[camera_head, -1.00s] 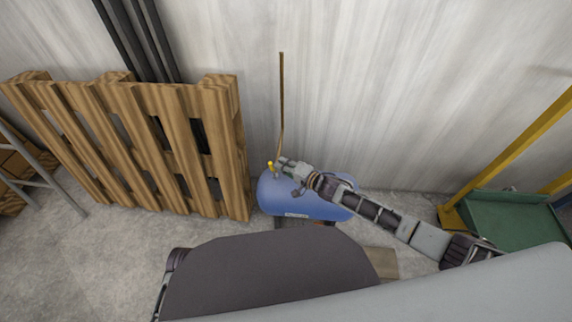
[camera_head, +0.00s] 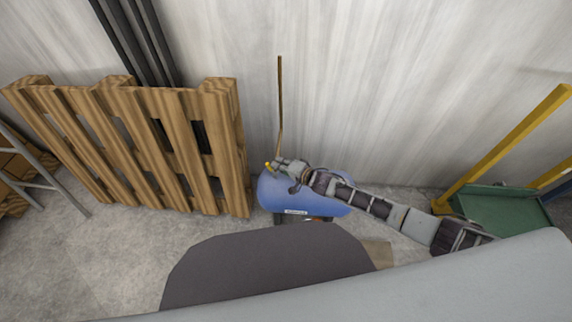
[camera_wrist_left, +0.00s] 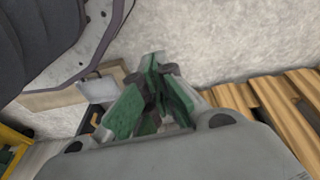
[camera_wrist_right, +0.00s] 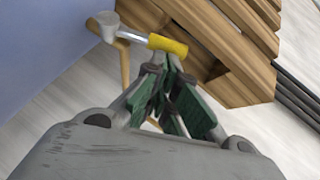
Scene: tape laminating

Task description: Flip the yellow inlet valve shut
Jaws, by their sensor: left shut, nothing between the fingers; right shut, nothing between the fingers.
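The yellow valve handle (camera_wrist_right: 168,45) sits on a grey metal stem (camera_wrist_right: 108,25) in the right wrist view. It also shows as a small yellow spot in the head view (camera_head: 268,166), at the left end of the blue tank (camera_head: 300,198). My right gripper (camera_wrist_right: 163,70) is shut and empty, with its fingertips close to the yellow handle's end; I cannot tell whether they touch. In the head view the right gripper (camera_head: 277,164) is beside the valve above the tank. My left gripper (camera_wrist_left: 155,65) is shut and empty over the floor, and it is out of the head view.
A wooden pallet (camera_head: 170,145) leans upright against the wall just left of the tank. A thin brown pipe (camera_head: 280,100) rises along the wall behind the valve. A green cart with a yellow frame (camera_head: 500,212) stands at the right.

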